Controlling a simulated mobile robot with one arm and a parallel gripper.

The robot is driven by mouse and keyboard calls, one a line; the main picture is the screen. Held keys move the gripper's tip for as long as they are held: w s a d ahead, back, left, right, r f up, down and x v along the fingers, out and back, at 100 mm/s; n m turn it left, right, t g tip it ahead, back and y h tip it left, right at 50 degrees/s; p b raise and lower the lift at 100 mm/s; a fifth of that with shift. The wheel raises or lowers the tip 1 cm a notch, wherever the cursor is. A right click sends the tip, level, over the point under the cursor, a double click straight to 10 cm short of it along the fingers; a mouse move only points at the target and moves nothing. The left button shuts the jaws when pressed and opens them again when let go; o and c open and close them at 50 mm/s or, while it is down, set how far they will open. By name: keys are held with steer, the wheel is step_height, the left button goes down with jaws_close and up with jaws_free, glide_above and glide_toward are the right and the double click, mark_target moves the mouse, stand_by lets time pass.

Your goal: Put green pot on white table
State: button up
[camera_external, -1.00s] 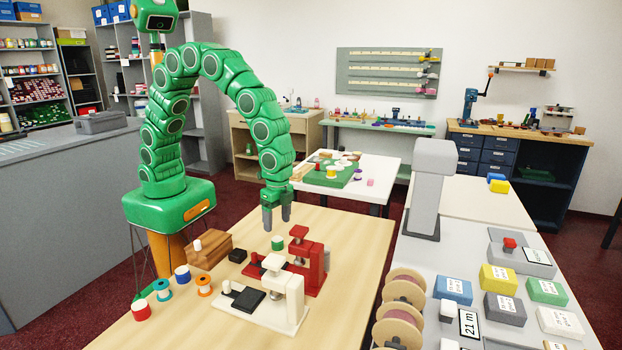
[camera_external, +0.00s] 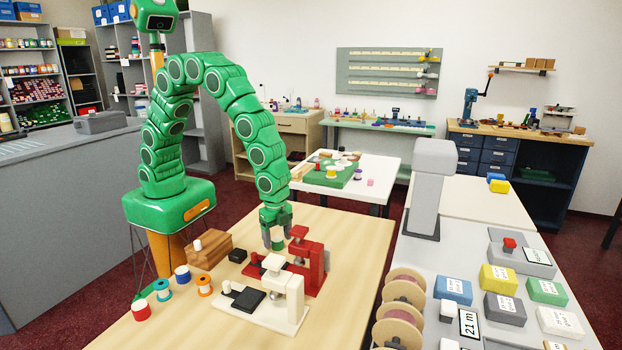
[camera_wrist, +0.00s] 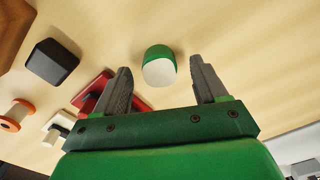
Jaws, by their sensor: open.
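In the wrist view the green pot (camera_wrist: 159,66) lies between and just beyond the fingertips.
A red press (camera_external: 311,262) and a white press (camera_external: 285,300) stand close by on the wooden table (camera_external: 345,250). A black block (camera_external: 238,256) and several thread spools are to the left. The white table's front right part is mostly clear.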

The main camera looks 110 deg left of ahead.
steer(key=shift+f, duration=0.75)
steer(key=c, duration=1.2)
steer(key=shift+c, duration=0.2)
steer(key=shift+r, duration=0.15)
steer(key=shift+r, duration=0.25)
step_height(320, 180, up, 2)
steer(key=shift+r, duration=0.2)
steer(key=s+a+r, duration=0.2)
steer(key=s+r, duration=0.8)
steer(key=s, duration=0.4)
steer(key=w+a+f+n, duration=0.2)
steer(key=w, duration=0.6)
steer(key=w+a+f+n, duration=0.3)
steer(key=w, duration=0.6)
steer(key=shift+w, duration=0.3)
